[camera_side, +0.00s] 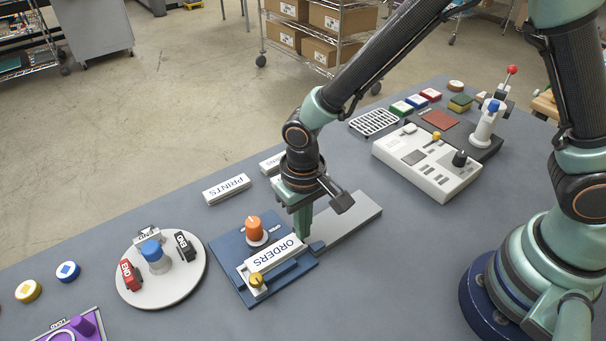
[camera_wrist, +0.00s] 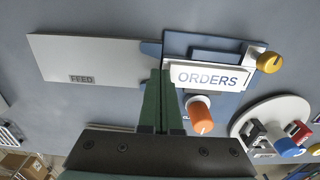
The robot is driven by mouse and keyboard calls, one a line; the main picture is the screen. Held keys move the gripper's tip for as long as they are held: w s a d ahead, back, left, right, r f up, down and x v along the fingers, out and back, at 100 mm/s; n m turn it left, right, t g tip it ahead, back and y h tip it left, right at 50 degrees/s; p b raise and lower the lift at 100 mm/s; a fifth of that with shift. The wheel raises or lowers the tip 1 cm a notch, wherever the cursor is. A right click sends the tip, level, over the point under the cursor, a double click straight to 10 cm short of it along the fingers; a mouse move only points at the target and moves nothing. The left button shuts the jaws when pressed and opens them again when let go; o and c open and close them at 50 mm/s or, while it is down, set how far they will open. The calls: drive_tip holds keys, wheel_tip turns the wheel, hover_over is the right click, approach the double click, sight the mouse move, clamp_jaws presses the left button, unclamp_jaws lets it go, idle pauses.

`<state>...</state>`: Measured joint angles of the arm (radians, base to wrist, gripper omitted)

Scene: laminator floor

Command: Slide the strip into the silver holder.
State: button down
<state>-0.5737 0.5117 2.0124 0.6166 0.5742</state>
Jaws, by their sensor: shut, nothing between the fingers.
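The white strip lettered ORDERS (camera_side: 277,252) lies on the blue base (camera_side: 232,252). It also shows in the wrist view (camera_wrist: 210,78). The silver holder (camera_wrist: 256,52) shows as a pale edge around the strip's far side and yellow-knob end; the strip appears to lie in or along it, but how far in I cannot tell. My gripper (camera_side: 303,236) points down at the strip's end nearest the grey feed plate. In the wrist view its green fingers (camera_wrist: 165,82) are together and empty, touching or very close to that end.
The grey FEED plate (camera_wrist: 85,58) adjoins the base. A yellow knob (camera_side: 256,280) and an orange knob (camera_side: 255,228) stand on the base. A round turntable (camera_side: 188,280) is to the left. A PRINTS strip (camera_side: 226,189) lies behind. A white control box (camera_side: 425,165) stands right.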

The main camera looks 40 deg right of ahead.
drive_tip(key=shift+a, duration=0.5)
drive_tip(key=shift+d, duration=0.55)
drive_tip(key=shift+r, duration=0.1)
wheel_tip(320, 180, up, 12)
idle(1.2)
